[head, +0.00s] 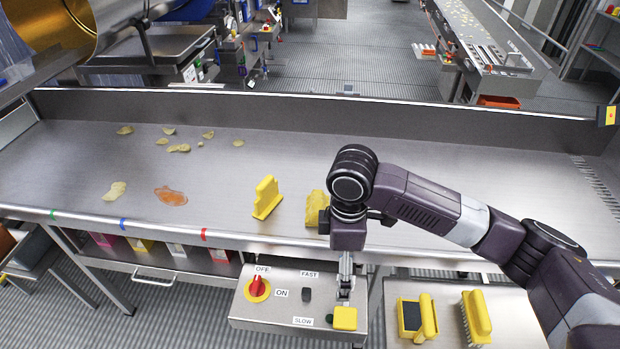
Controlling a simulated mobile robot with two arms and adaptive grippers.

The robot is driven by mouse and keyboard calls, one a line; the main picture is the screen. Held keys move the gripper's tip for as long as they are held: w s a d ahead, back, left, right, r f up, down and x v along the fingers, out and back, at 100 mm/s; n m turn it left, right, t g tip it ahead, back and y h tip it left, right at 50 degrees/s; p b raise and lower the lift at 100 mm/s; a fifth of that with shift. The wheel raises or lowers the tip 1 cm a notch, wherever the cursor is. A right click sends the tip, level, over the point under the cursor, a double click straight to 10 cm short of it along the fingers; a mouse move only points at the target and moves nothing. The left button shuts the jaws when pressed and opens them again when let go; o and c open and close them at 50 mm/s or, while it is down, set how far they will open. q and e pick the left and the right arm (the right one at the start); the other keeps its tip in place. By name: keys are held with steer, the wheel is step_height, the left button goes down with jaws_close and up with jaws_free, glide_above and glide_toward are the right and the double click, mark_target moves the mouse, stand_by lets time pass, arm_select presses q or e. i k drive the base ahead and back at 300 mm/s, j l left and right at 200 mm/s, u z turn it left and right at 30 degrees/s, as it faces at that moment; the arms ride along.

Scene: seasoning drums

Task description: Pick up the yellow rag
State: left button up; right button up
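The yellow rag (316,205) appears to be the crumpled yellow thing on the steel table, partly hidden behind my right wrist. My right arm comes in from the right, and its dark gripper (328,222) is mostly hidden by the wrist. The gripper is close beside the rag or over it; I cannot tell whether it touches or holds it. My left gripper is not in view.
A yellow block-like tool (267,197) stands left of the rag. An orange spill (170,196) and several chips (115,191) lie farther left. A control box (296,296) is below the front edge. Two yellow tools (418,318) lie on a lower tray (450,297).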

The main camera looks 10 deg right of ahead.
mark_target(316, 200)
steer(key=i, duration=0.85)
